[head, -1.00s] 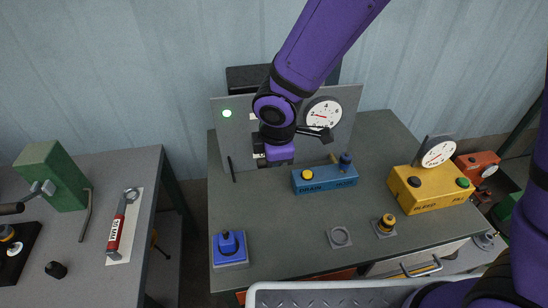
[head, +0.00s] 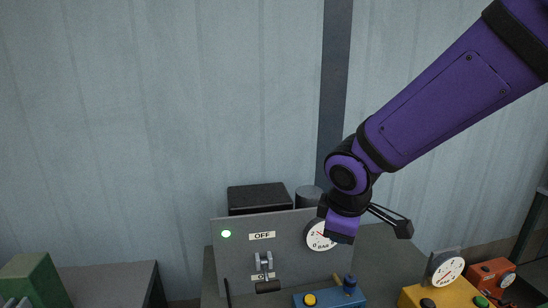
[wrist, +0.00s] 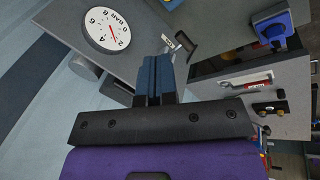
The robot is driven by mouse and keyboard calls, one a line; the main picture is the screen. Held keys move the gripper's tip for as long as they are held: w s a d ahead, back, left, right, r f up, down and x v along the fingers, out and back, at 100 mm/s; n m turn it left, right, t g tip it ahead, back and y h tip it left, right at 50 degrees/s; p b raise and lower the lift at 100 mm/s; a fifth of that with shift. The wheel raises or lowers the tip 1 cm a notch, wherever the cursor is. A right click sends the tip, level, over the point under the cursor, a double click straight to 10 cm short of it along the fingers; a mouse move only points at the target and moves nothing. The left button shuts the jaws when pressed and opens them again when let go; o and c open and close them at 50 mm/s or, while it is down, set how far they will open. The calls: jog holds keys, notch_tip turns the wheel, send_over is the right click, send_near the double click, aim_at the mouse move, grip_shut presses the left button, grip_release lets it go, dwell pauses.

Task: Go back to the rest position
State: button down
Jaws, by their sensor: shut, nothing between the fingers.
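My gripper (head: 340,239) hangs at the end of my purple arm, in front of the upper right of the grey panel (head: 290,250). In the head view it partly overlaps the white gauge. In the wrist view my gripper (wrist: 156,64) shows two blue-grey fingers pressed together, with nothing between them. The fingers are apart from the panel's lever (head: 264,263), whose black handle is low, near the lower label. The rest position itself is not marked in any view.
The panel carries a green light (head: 226,234) and a gauge (head: 316,232). A blue box (head: 325,299) and a yellow box (head: 440,296) stand on the bench. A green block (head: 36,280) is at the left.

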jog(key=s+d+r+m+t, duration=0.1)
jog(key=s+d+r+m, duration=1.2)
jog(key=s+d, duration=0.3)
jog(key=shift+s+d+r+t, duration=0.15)
jog(key=shift+d+r+t, duration=0.15)
jog(key=shift+d, duration=0.45)
